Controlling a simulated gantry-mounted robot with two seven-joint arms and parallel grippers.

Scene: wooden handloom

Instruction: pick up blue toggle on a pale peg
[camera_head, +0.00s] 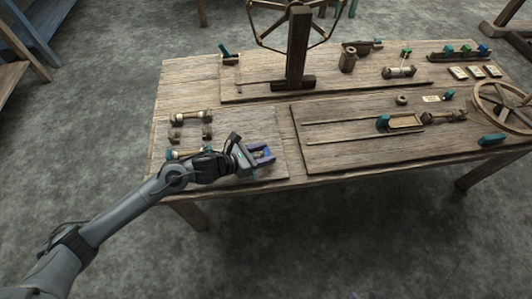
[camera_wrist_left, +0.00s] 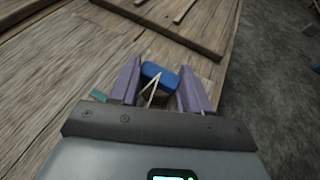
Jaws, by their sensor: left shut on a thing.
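The blue toggle (camera_wrist_left: 160,75) shows in the left wrist view between the two purple fingers of my left gripper (camera_wrist_left: 160,85). The pale peg (camera_wrist_left: 151,90) runs down from it toward the gripper's palm. My left gripper is shut on the toggle, with a finger on each side of it. In the head view my left gripper (camera_head: 262,154) is over the near left part of the wooden table (camera_head: 180,85), close to its front edge. The toggle is hard to make out there, among the fingers. My right gripper is not in view.
Left of the gripper lie several wooden spools and blocks (camera_head: 191,118). A raised board (camera_head: 340,152) with a tray-like shuttle (camera_head: 402,122) is to its right. A dark upright post (camera_head: 299,48) stands behind. A spoked wheel (camera_head: 500,105) is at far right.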

